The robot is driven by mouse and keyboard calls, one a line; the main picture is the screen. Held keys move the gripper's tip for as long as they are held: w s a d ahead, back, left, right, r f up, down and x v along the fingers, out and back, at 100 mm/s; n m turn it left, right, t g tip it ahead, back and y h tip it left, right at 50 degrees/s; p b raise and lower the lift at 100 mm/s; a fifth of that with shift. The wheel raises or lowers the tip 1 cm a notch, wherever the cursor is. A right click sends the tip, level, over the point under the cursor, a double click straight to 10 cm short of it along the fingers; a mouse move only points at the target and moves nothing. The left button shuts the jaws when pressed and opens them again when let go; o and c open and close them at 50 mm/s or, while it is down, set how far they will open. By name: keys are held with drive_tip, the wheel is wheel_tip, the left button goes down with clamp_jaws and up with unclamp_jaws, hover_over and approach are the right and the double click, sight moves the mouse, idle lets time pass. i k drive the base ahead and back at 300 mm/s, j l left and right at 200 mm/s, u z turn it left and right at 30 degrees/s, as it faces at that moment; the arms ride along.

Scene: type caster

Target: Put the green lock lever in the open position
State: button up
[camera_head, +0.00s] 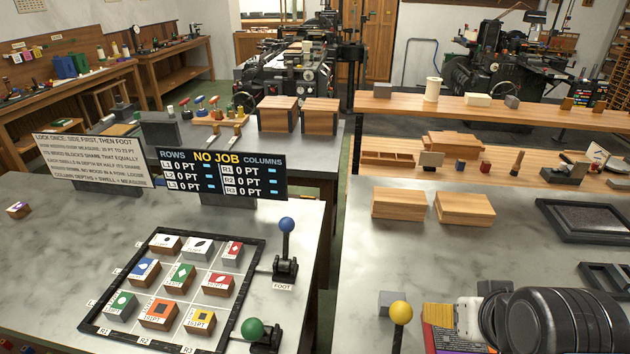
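The green lock lever has a green ball knob (252,329) on a black base (268,342) at the frame's near right corner. Its knob leans left of the base, toward the frame; the base's lower part is cut off by the picture edge. The blue-knobbed lever (286,225), labelled FOOT, stands nearly upright at the frame's right side. The black frame (255,262) holds several coloured type blocks in a grid. A dark ribbed part of my arm fills the lower right, well right of the green lever. My gripper's fingers do not show.
A yellow-knobbed post (401,312) stands right of the green lever, near a grey block (388,303). A NO JOB display (222,173) and an instruction sign (93,161) stand behind the frame. A gap separates the left and right tables. Bare tabletop lies left of the frame.

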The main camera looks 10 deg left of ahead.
sight(253, 329)
drive_tip(key=k+j+u, duration=0.1)
drive_tip(key=j+u, duration=0.15)
drive_tip(key=u, duration=0.2)
drive_tip(key=k+j+u, duration=0.1)
drive_tip(key=j+u, duration=0.15)
drive_tip(key=u, duration=0.25)
